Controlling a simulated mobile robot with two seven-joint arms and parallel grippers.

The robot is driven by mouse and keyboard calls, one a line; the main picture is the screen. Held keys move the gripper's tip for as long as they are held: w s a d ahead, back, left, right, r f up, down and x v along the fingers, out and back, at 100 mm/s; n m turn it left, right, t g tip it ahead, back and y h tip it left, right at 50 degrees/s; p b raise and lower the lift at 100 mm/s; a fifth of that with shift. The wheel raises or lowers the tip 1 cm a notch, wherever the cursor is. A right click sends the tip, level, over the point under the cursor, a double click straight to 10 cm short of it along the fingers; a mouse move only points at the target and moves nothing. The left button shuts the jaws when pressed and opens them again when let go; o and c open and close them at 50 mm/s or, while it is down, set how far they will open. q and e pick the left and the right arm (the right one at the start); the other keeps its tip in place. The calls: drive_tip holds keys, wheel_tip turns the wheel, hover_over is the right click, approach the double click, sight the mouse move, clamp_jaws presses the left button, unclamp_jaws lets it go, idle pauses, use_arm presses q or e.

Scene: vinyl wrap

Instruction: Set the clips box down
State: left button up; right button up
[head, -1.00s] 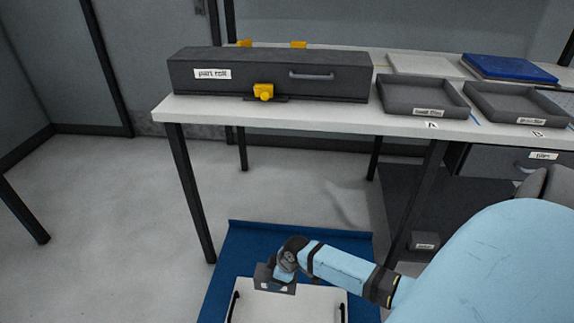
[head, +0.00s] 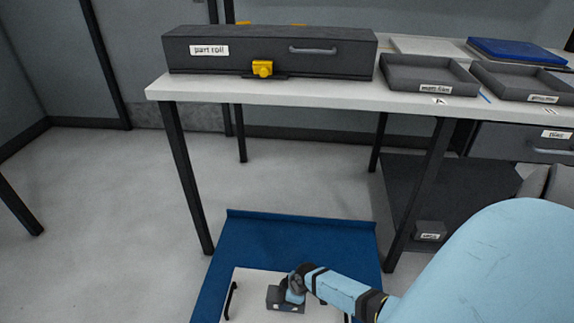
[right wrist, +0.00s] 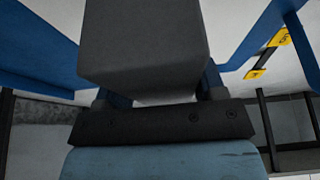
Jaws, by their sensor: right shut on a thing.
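The clips box, a small dark grey box (head: 287,306), is in my right gripper (head: 294,290), over the white board (head: 252,284) at the bottom of the head view. Its label is too small to read. I cannot tell whether it touches the board. In the right wrist view the grey box (right wrist: 145,45) fills the space between the fingers of my right gripper (right wrist: 158,95), which is shut on it. My left gripper is not in view.
The white board lies in a blue tray (head: 295,235) on the floor. Behind is a table (head: 310,92) with a "part roll" case (head: 270,55) and dark trays (head: 428,76). Another small labelled box (head: 430,231) sits under the table at the right.

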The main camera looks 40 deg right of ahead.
drive_tip(key=shift+f, duration=0.3)
wheel_tip(320, 180, down, 4)
drive_tip(key=shift+r+b, duration=0.15)
drive_tip(key=shift+b, duration=1.05)
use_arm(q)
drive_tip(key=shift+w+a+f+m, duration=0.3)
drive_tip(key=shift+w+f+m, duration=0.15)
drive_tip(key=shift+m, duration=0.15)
use_arm(e)
drive_tip(key=shift+f, duration=0.25)
drive_tip(key=o, duration=1)
drive_tip(key=shift+r, duration=0.1)
